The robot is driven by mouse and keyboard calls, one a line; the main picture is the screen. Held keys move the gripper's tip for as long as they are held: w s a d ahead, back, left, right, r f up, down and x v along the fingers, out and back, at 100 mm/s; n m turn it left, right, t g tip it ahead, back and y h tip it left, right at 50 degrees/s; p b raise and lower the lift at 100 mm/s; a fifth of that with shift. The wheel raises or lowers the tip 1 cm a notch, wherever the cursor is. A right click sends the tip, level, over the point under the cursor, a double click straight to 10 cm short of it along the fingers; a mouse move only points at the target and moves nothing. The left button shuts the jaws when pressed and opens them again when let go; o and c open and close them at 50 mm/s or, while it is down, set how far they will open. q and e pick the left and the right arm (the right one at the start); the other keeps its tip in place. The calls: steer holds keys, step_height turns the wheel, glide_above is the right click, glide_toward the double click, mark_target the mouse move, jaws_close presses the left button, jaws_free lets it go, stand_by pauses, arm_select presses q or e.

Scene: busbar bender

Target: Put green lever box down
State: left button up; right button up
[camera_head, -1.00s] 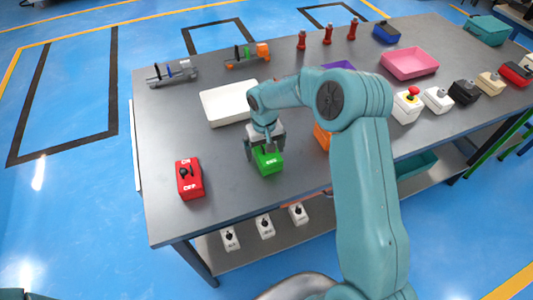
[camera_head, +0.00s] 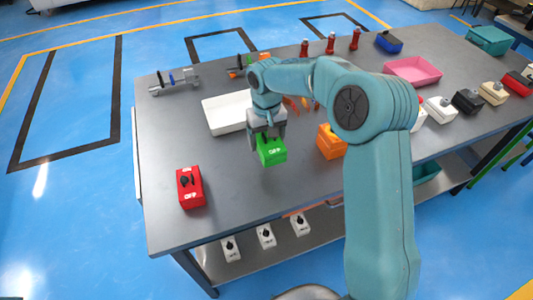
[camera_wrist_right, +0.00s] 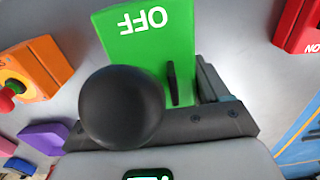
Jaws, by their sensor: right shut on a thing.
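The green lever box (camera_head: 271,152) is at the right gripper's fingertips in the head view, over the grey table's left half. My right gripper (camera_head: 267,137) is shut on it from above. In the right wrist view the green box (camera_wrist_right: 150,35) fills the top middle, its "OFF" label upside down, with a black ball knob (camera_wrist_right: 122,107) in front of it. One dark finger (camera_wrist_right: 215,95) shows at the box's right side. Whether the box touches the table is hard to tell. My left gripper is not in view.
A red lever box (camera_head: 190,188) stands left of the green one, with bare table (camera_head: 235,200) between them. An orange box (camera_head: 331,141) stands close on the right. A white tray (camera_head: 226,113) lies behind, and a pink tray (camera_head: 413,71) lies farther right.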

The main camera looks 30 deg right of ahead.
step_height(320, 180, up, 10)
glide_above(265, 172)
steer(key=w+d, duration=0.2)
steer(key=shift+r, duration=0.55)
steer(key=shift+r+n, duration=0.15)
steer(key=shift+n, duration=0.55)
steer(key=n, duration=0.9)
steer(key=shift+s, duration=0.2)
steer(key=n, duration=0.3)
steer(key=shift+s+a, duration=0.1)
steer(key=n, duration=0.5)
steer(key=shift+s+a, duration=0.15)
steer(key=shift+s, duration=0.1)
steer(key=n, duration=0.2)
steer(key=n+b, duration=0.1)
steer(key=n, duration=0.1)
steer(key=shift+s+a, duration=0.2)
steer(key=shift+a, duration=0.05)
steer(key=shift+s+a+n, duration=0.1)
steer(key=shift+n, duration=0.6)
steer(key=shift+s+a+f+n+b, duration=0.2)
steer(key=shift+n+b, duration=0.2)
steer(key=shift+b, duration=0.35)
steer(key=shift+a, duration=0.15)
step_height(265, 172, down, 18)
steer(key=shift+f+b, duration=0.25)
steer(key=shift+b, duration=0.2)
steer(key=shift+w+f, duration=0.1)
steer(key=shift+f, duration=0.4)
